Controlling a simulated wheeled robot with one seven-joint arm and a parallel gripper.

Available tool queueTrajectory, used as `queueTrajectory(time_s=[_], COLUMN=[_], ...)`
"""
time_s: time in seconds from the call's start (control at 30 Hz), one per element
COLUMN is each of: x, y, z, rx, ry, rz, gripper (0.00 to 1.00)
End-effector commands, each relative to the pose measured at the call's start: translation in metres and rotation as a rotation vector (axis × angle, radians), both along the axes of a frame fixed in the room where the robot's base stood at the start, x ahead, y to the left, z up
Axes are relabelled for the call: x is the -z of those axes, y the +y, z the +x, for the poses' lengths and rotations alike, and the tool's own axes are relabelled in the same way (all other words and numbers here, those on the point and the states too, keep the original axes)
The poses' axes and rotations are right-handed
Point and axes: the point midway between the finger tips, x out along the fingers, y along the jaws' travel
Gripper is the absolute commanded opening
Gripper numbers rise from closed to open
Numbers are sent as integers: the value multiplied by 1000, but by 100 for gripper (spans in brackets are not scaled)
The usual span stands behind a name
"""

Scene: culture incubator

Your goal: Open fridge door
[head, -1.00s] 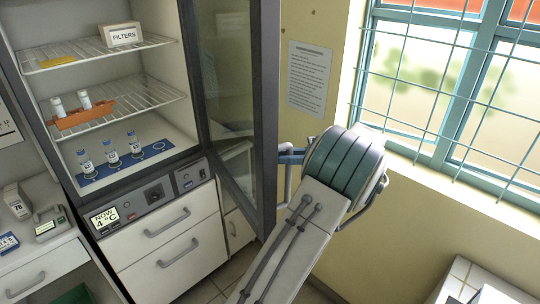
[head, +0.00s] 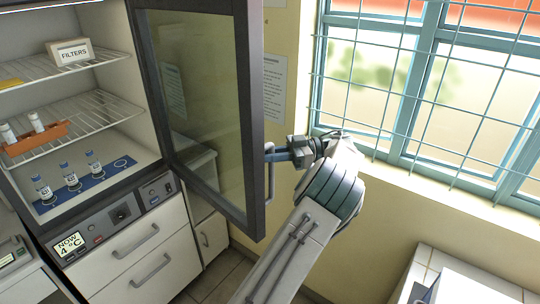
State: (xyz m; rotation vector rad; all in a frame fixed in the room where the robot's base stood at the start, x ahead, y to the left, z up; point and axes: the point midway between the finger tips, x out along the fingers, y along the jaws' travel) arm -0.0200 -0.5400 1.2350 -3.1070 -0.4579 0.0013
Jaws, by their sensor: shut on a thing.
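The fridge (head: 125,150) stands at the left with its glass door (head: 200,95) swung wide open toward the right. The door's dark frame runs down the middle of the picture. Its handle (head: 270,182) is a vertical bar on the outer face, at the door's free edge. My gripper (head: 275,155) is shut on the handle, coming from the right. Its fingertips are small and partly hidden by the handle and the door edge.
Below the fridge compartment are a control panel (head: 115,215) and white drawers (head: 135,255). A barred window (head: 420,90) is on the right wall, close behind my arm. A white tiled surface (head: 430,262) is at the lower right. Some floor shows below the door.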

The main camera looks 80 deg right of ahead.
Motion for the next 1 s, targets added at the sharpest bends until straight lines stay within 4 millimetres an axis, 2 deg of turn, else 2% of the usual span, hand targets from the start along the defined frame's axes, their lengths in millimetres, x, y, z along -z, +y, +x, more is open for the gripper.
queueTrajectory(time_s=[0.17, 0.2, 0.23, 0.27, 0.77, 1.0], x=[0, 0, 0, 0, 0, 1], y=[0, 0, 0, 0, 1, 14], z=[0, 0, 0, 0, 1, 11], rx=[1, 1, 0, 0, -1, -3], ry=[0, 0, 0, 0, 0, 2], rz=[0, 0, 0, 0, 0, 1], gripper=[0, 24, 33, 35, 35, 35])
